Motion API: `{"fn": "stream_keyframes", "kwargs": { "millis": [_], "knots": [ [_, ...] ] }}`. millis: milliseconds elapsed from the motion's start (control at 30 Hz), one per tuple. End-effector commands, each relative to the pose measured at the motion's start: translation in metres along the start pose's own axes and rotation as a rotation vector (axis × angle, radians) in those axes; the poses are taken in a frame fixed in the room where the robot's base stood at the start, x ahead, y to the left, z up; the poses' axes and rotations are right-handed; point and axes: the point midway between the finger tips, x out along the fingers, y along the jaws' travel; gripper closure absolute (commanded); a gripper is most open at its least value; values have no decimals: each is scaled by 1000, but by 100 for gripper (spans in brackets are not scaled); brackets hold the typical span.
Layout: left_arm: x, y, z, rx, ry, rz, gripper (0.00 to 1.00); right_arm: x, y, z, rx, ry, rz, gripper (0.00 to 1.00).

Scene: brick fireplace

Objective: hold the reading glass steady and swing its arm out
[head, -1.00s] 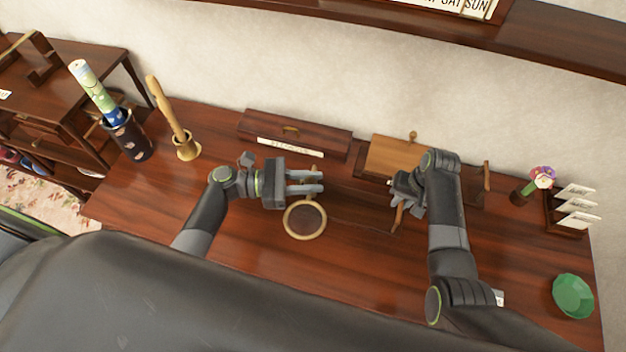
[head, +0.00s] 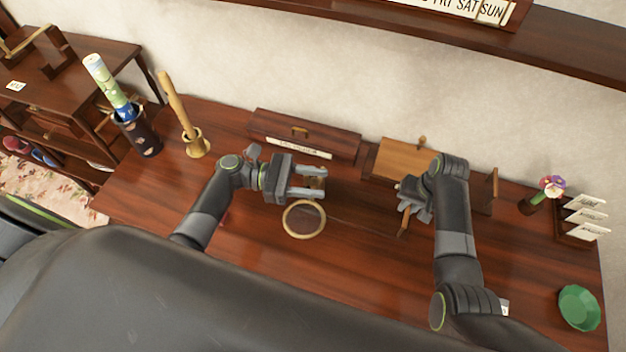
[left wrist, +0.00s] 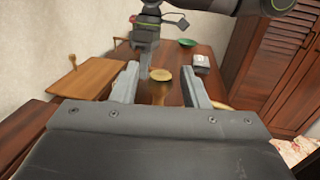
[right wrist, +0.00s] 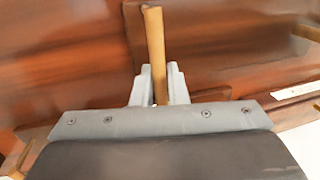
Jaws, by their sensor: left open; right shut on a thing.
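The reading glass shows in the head view as a round lens in a pale brass ring (head: 304,219), low over the desk; part of the ring also shows in the left wrist view (left wrist: 222,106). My left gripper (head: 325,186) is open just above the ring, apart from it in the picture. A brown piece (head: 315,180) shows between its fingers; a brass disc (left wrist: 161,75) lies between them in the left wrist view. I cannot tell whether the fingers touch either. My right gripper (head: 404,210) is shut on a slim wooden handle (right wrist: 155,40); its link to the glass is unclear.
A dark drawer box (head: 304,135) and a light wooden board (head: 405,158) stand behind the grippers. A stick in a brass cup (head: 197,145) is left. A green bowl (head: 579,308) and card rack (head: 582,225) are right. The front desk is mostly clear.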

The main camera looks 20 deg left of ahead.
Motion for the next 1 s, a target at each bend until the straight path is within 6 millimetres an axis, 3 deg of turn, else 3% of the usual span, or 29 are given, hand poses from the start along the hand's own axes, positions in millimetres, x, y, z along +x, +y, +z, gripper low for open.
{"fn": "stream_keyframes", "kwargs": {
  "millis": [167,600,800,1000],
  "knots": [
    [-15,0,-1,-1,3,1,59,1,1,1,0,-2,1,100],
    [-102,0,-1,-2,3,1,59,1,1,0,0,-2,2,100],
    [-119,0,0,0,0,1,59,1,1,0,0,-2,1,100],
    [-121,0,0,0,0,0,59,1,1,0,0,-2,1,100]
  ]
}}
